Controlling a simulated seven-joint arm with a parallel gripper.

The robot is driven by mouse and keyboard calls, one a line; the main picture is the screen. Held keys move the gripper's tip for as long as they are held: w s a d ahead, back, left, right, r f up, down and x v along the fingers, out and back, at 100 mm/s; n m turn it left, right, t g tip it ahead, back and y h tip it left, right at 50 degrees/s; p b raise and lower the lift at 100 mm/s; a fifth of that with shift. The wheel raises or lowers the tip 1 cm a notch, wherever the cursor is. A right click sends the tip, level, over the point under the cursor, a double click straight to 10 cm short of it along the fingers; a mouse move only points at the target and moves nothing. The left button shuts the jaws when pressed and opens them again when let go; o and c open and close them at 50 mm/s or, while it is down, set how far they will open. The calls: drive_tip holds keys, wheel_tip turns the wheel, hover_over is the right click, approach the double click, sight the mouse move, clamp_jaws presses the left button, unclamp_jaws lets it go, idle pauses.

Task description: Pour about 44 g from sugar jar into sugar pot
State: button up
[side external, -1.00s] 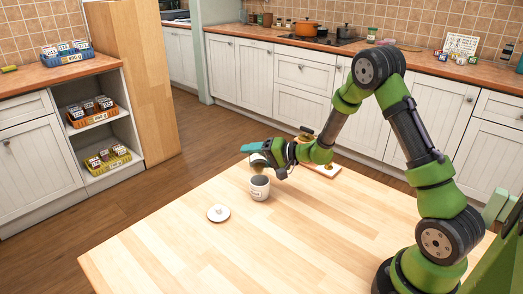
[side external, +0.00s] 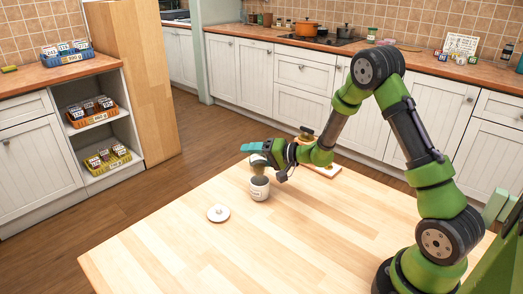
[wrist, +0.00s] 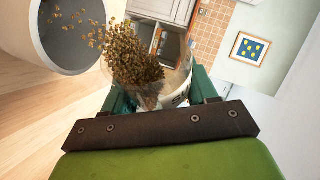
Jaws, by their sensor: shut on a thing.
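The sugar pot (side external: 259,191) is a white cup standing upright on the wooden table; its open mouth and dark inside show at the upper left of the wrist view (wrist: 18,28). My gripper (side external: 258,149) is above the pot in the side view. Its teal fingers (wrist: 160,96) are shut on the sugar jar (wrist: 182,92), a clear jar with a white label. The jar is tilted, and brown-olive grains (wrist: 135,55) stream from it toward the pot's mouth. The level inside the pot cannot be seen. A round white lid (side external: 218,213) with a knob lies on the table.
A wooden board (side external: 325,168) with small items is behind my gripper, partly hidden by my arm. The front and left of the table are clear. Shelves with baskets (side external: 92,117) stand at the left, and a counter with pots (side external: 306,29) runs along the back.

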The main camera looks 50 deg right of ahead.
drive_tip(key=shift+s+a+r+n+t, duration=0.15)
drive_tip(key=shift+r+n+t, duration=0.1)
drive_tip(key=shift+n+t, duration=0.25)
idle(1.8)
drive_tip(key=shift+w+d+f+m+g, duration=0.35)
drive_tip(key=shift+m+g, duration=0.25)
drive_tip(key=shift+m, duration=0.2)
drive_tip(key=shift+f+m+g, duration=0.4)
